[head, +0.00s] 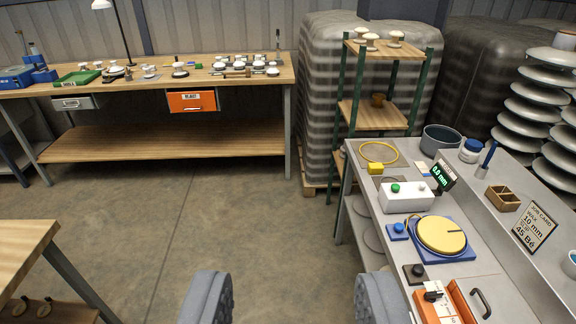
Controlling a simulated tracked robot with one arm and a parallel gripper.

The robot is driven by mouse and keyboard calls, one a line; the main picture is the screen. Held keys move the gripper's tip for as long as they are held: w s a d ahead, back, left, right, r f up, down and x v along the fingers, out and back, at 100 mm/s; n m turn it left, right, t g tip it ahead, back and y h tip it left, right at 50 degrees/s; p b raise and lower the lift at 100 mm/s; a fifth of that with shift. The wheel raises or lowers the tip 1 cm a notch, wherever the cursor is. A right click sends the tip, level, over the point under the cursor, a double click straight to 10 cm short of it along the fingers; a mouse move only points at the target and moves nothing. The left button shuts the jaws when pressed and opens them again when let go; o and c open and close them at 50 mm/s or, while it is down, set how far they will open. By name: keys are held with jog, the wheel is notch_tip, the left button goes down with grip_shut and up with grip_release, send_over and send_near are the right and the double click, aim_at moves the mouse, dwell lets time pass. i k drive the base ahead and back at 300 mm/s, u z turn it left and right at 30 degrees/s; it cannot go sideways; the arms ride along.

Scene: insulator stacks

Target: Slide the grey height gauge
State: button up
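My gripper (293,296) shows at the bottom of the view as two grey padded fingers, wide apart with only floor between them. It is open and empty, short of the benches. No thing in view is plainly a grey height gauge. A slim upright grey post (277,42) stands at the right end of the far wooden bench, too small to make out. A dark display (443,174) reading 0.0 mm stands by a white box (405,198) with a green knob, on the grey bench at right.
The far wooden bench (170,142) carries several white insulator parts and an orange drawer (192,102). The grey right bench (400,262) holds a yellow disc (441,235) on a blue base and a job card (533,225). A wooden table corner (22,240) is at left. The middle floor is clear.

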aim_at(278, 59)
jog(key=i, duration=2.9)
jog(key=u, duration=0.1)
jog(key=i, duration=1)
jog(key=k, duration=0.6)
jog(key=u, duration=0.45)
jog(key=i, duration=0.85)
jog(key=u, duration=0.35)
